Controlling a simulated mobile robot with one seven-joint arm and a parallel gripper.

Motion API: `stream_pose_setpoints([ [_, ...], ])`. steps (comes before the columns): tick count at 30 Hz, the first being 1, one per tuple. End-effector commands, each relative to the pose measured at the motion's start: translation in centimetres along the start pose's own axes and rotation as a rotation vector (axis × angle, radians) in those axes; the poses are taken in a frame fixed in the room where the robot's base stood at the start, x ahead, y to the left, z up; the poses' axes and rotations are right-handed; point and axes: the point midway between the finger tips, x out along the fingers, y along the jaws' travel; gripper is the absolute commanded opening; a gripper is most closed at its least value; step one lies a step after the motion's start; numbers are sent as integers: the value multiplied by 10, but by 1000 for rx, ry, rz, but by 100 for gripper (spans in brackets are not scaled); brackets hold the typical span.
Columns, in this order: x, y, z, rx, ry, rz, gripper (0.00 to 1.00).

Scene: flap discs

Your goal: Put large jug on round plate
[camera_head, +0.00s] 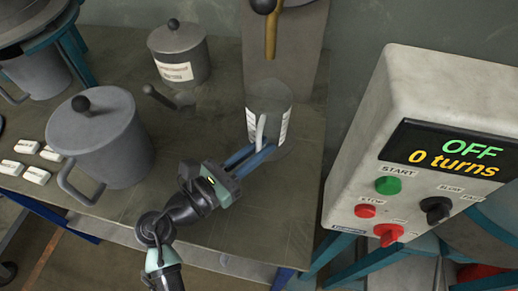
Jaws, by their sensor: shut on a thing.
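A grey cylindrical jug (281,102) with white labels and a pale upright handle stands at the right part of the table. My gripper (256,150) reaches it from the lower left, with its blue fingers shut on the handle. The fingers partly hide the jug's lower side. A bigger-looking grey lidded jug (105,145) with a black knob and side handle stands at the left. Which one is the task's large jug I cannot tell for sure. A round plate-like top (28,18) on a blue stand is cut off at the upper left; I cannot tell whether it is the task's plate.
A labelled lidded pot (180,52) stands at the back, another pot (38,74) at the far left. Several small white blocks (36,175) lie at the left. A control box (425,150) reading OFF, 0 turns, stands right. A lever (271,35) hangs above the gripped jug.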

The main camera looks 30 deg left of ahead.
Motion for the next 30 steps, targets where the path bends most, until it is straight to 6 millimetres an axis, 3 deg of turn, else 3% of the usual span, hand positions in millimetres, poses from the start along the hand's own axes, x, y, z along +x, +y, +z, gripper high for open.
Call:
stream_pose_setpoints([
  [9,0,0,-2,0,-2,0,0],
  [10,0,0,-2,0,-1,0,17],
  [15,0,0,-2,0,-1,0,44],
  [24,0,0,2,2,-1,0,44],
  [30,-30,1,2,-1,0,4,44],
])
